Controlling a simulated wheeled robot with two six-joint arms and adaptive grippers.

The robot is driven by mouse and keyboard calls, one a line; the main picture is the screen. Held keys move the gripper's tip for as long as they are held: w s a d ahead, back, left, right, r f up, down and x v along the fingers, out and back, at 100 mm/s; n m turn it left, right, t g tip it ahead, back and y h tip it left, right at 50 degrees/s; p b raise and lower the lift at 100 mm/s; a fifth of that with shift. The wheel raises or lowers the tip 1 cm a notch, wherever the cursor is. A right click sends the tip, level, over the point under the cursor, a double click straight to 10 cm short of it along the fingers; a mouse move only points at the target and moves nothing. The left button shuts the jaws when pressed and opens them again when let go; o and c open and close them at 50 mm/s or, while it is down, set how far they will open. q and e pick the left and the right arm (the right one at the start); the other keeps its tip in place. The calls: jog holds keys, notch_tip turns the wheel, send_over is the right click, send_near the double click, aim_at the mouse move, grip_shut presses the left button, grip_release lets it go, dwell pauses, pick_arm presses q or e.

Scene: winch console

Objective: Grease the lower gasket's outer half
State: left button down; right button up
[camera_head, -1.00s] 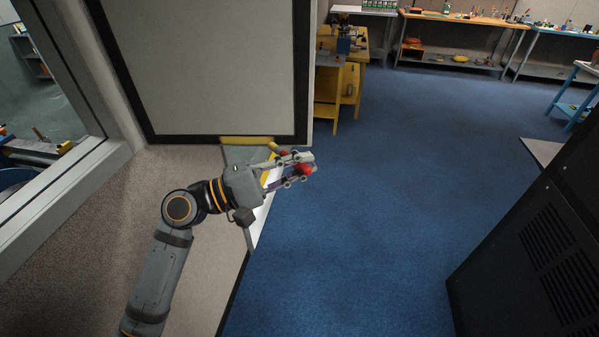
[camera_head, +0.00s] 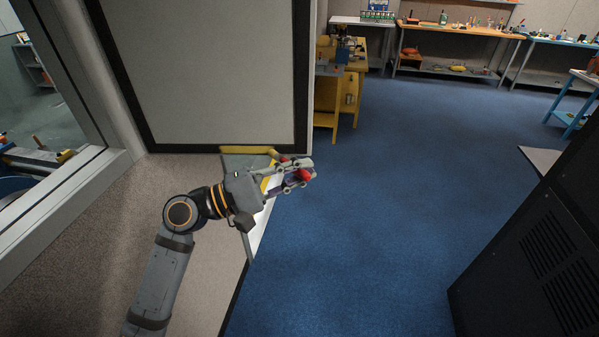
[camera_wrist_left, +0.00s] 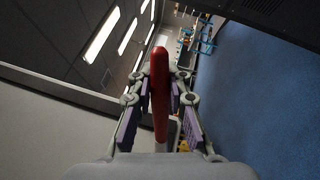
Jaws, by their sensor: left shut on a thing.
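My left gripper (camera_head: 298,174) is shut on a red stick-like tool (camera_head: 304,175). In the left wrist view the red tool (camera_wrist_left: 160,95) stands between the two fingers (camera_wrist_left: 160,100), pointing away from the palm. In the head view the gripper is in front of a pale, yellow-edged ledge (camera_head: 259,236) below a large grey panel with a black border (camera_head: 222,145). I cannot pick out the lower gasket for certain in either view. The hand hides part of the ledge. My right gripper is not in view.
A dark vented cabinet (camera_head: 545,240) stands at the right. A yellow stand (camera_head: 335,95) and workbenches (camera_head: 460,30) with small items are at the back. A window frame (camera_head: 60,200) is at the left. The blue floor (camera_head: 380,200) between is clear.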

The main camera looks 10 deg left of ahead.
pick_arm(q)
jog(key=shift+w, duration=0.3)
jog(key=d, duration=0.3)
jog(key=shift+d+p, duration=0.1)
jog(key=shift+p, duration=0.3)
jog(key=shift+w, duration=0.1)
jog(key=a+b, duration=0.1)
jog(key=a, duration=0.2)
jog(key=shift+s+a+b, duration=0.2)
jog(key=shift+b, duration=0.1)
